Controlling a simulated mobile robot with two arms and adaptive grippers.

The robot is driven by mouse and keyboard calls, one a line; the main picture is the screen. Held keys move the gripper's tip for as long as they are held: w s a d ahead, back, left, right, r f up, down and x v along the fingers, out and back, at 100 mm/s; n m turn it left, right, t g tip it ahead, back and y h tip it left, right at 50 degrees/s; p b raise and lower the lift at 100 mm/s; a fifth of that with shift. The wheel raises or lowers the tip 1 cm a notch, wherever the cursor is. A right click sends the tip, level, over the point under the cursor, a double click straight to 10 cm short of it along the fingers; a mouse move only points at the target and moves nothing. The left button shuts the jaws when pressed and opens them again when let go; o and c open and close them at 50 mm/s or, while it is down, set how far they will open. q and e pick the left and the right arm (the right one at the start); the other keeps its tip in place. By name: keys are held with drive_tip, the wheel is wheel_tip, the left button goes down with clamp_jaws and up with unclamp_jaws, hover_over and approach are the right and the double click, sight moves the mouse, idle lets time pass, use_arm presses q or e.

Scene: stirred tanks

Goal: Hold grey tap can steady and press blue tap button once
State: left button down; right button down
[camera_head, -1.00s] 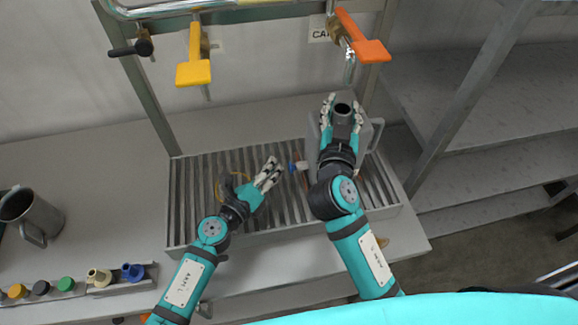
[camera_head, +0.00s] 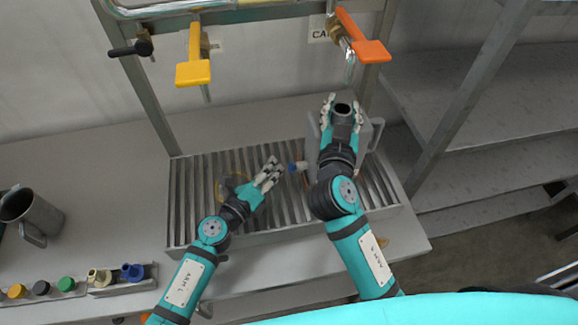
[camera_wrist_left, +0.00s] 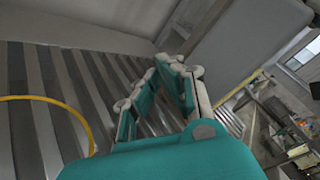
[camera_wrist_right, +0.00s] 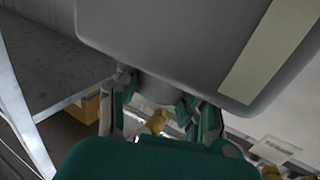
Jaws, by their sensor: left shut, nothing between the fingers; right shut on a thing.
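The grey tap can (camera_head: 365,136) stands at the right of the slatted drain grate. My right gripper (camera_head: 342,110) is shut on its neck, fingers on both sides of the dark round opening. In the right wrist view the can (camera_wrist_right: 165,40) fills the top, with the fingers (camera_wrist_right: 160,112) around its narrow part. The blue tap button (camera_head: 293,168) shows small at the can's left side. My left gripper (camera_head: 270,172) is shut and empty just left of the button, with a small gap. In the left wrist view the can (camera_wrist_left: 235,45) is beyond the fingers (camera_wrist_left: 155,82); the button is hidden.
The grate (camera_head: 185,205) is bare on its left apart from a yellow ring (camera_head: 222,190). Yellow (camera_head: 194,70) and orange (camera_head: 365,50) valve handles hang above it. A steel jug (camera_head: 35,215) and a strip of coloured caps (camera_head: 65,284) are at left. Grey shelves (camera_head: 490,110) stand at right.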

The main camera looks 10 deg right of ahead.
idle(0.4)
use_arm(q)
drive_tip(key=shift+d, duration=0.45)
drive_tip(key=shift+d, duration=0.75)
idle(0.8)
drive_tip(key=shift+a, duration=0.1)
drive_tip(key=shift+s+a, duration=0.1)
drive_tip(key=shift+a, duration=0.9)
drive_tip(key=shift+a, duration=2.6)
use_arm(e)
drive_tip(key=c, duration=0.8)
unclamp_jaws()
